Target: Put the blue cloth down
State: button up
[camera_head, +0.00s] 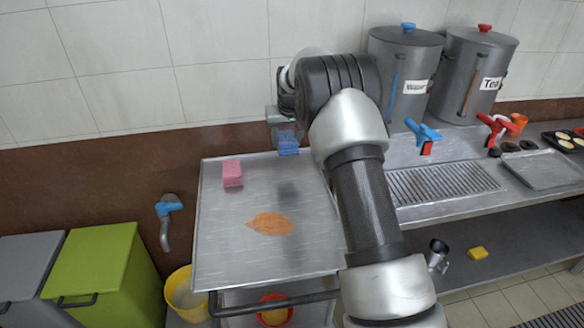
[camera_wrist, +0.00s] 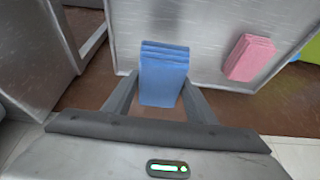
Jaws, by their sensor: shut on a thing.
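The folded blue cloth (camera_head: 287,142) is held in my gripper (camera_head: 286,128) near the back edge of the metal cart top (camera_head: 222,262). A dark shadow lies on the top below and in front of it, so the cloth appears to be above the surface. In the wrist view the blue cloth (camera_wrist: 163,75) sits between the two fingers of my gripper (camera_wrist: 160,95), which are shut on it. A folded pink cloth (camera_head: 232,173) lies on the left back part of the cart top. It also shows in the wrist view (camera_wrist: 250,57).
An orange stain (camera_head: 269,223) marks the middle of the cart top. Water (camera_head: 404,75) and tea (camera_head: 476,72) urns stand on the counter to the right. A yellow bucket (camera_head: 186,294) and a green bin (camera_head: 97,272) stand at left. The cart top's front is clear.

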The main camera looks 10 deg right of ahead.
aim_at(286, 169)
notch_tip(286, 169, down, 9)
jog(key=shift+f, duration=0.15)
dwell(0.4)
jog(key=shift+f+b, duration=0.3)
jog(key=shift+b, duration=0.05)
jog(key=o, duration=1)
jog(key=shift+c, duration=0.2)
jog(key=shift+s, duration=0.1)
